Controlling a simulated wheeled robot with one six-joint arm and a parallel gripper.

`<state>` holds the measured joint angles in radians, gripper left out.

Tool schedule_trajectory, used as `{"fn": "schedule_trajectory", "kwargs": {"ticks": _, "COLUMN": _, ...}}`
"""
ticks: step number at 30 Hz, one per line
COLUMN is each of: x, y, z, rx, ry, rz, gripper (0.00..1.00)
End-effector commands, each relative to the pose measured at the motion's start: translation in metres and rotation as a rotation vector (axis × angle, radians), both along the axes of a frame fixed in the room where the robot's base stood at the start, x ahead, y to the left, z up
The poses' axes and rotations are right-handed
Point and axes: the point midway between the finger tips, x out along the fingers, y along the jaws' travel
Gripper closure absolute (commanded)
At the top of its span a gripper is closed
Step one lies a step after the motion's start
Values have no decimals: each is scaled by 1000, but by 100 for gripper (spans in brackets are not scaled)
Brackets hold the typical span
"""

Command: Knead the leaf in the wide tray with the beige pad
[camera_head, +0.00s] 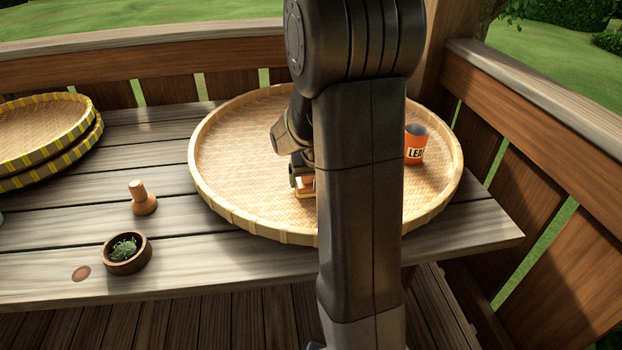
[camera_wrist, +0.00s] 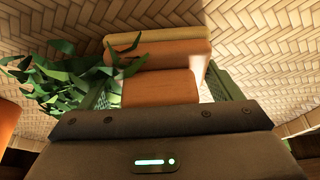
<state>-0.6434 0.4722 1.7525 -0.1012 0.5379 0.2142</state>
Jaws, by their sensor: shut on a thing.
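The wide tray (camera_head: 225,207) is a round woven tray with a raised rim on the table. My gripper (camera_head: 298,178) is low over its middle, partly hidden by my arm. In the wrist view my gripper (camera_wrist: 160,88) is shut on the orange-brown handle of the pad tool. The beige pad (camera_wrist: 175,44) is the pale layer at the tool's far end, close to the weave; I cannot tell whether it touches. The green leaf (camera_wrist: 62,75) lies in a loose pile left of the tool, partly by the left finger. In the head view my arm hides the leaf.
An orange cup (camera_head: 415,147) marked "LEA..." stands inside the tray at right. A wooden bowl (camera_head: 128,265) of green leaves and a wooden knob-shaped tool (camera_head: 142,200) stand on the table (camera_head: 200,262). Yellow-edged trays (camera_head: 55,152) are stacked at left. Wooden railings border the back and right.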

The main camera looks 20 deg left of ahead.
Motion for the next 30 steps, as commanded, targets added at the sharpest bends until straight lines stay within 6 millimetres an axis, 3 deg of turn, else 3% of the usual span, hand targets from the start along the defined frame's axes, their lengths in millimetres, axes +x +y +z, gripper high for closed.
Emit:
{"fn": "schedule_trajectory", "kwargs": {"ticks": 1, "x": 2, "y": -1, "z": 28, "rx": 6, "ry": -10, "rz": -2, "gripper": 72}}
{"fn": "schedule_trajectory", "kwargs": {"ticks": 12, "x": 7, "y": -9, "z": 74, "rx": 4, "ry": -7, "rz": -9, "gripper": 72}}
{"fn": "schedule_trajectory", "kwargs": {"ticks": 25, "x": 8, "y": -10, "z": 78, "rx": 4, "ry": -7, "rz": -9, "gripper": 72}}
{"fn": "schedule_trajectory", "kwargs": {"ticks": 30, "x": 8, "y": -10, "z": 95, "rx": 5, "ry": -9, "rz": -9, "gripper": 72}}
